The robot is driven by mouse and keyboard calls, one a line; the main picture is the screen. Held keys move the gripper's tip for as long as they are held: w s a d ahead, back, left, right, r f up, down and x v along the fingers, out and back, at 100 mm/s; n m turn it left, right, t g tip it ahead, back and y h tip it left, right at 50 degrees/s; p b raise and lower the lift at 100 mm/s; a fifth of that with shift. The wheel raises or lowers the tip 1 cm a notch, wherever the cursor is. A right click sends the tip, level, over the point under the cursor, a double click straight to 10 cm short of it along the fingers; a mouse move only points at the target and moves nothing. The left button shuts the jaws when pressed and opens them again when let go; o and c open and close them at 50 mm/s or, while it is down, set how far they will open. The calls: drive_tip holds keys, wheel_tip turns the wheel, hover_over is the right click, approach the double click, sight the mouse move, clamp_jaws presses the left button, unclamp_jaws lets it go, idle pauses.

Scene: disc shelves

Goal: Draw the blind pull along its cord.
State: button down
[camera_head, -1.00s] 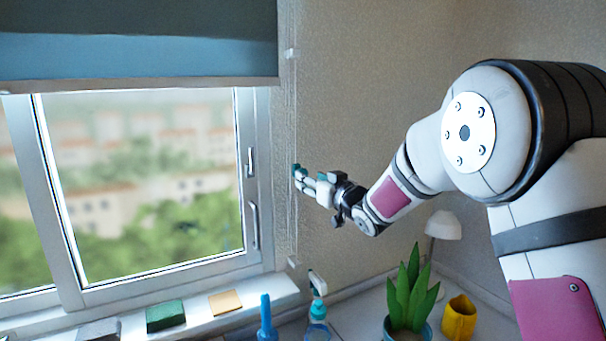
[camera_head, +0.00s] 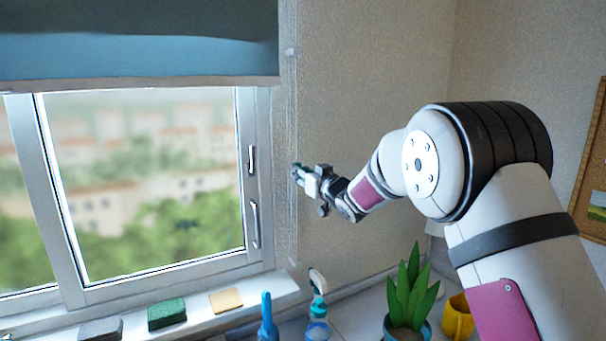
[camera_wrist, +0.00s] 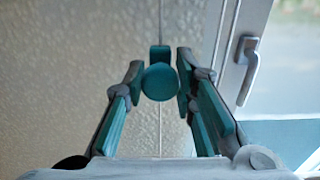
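The blind pull is a teal round knob (camera_wrist: 160,82) with a small teal block behind it, on a thin vertical cord (camera_wrist: 162,22) near the wall. My gripper (camera_wrist: 161,75) has its two teal-padded fingers on either side of the knob, apart, with narrow gaps that I can make out beside it; contact is hard to judge. In the head view my gripper (camera_head: 300,175) reaches the cord (camera_head: 293,115) right of the window, and its fingers mostly hide the pull. The blue blind (camera_head: 140,55) covers the window's top.
The window handle (camera_wrist: 245,65) is close to the gripper. The sill holds a green sponge (camera_head: 167,314) and a yellow one (camera_head: 226,300). Below are a spray bottle (camera_head: 318,318), a potted plant (camera_head: 408,295) and a yellow cup (camera_head: 457,318). The wall around the cord is clear.

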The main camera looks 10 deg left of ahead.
wheel_tip(320, 180, down, 21)
drive_tip(key=b, duration=0.7)
drive_tip(key=shift+b, duration=0.4)
drive_tip(key=shift+s, duration=0.15)
drive_tip(key=c, duration=1.5)
unclamp_jaws()
drive_tip(key=shift+o, duration=1)
drive_tip(key=shift+r, duration=0.2)
drive_tip(key=shift+d+r, duration=0.1)
drive_tip(key=v, duration=1.1)
drive_tip(key=shift+s+d, duration=0.2)
drive_tip(key=shift+s, duration=0.1)
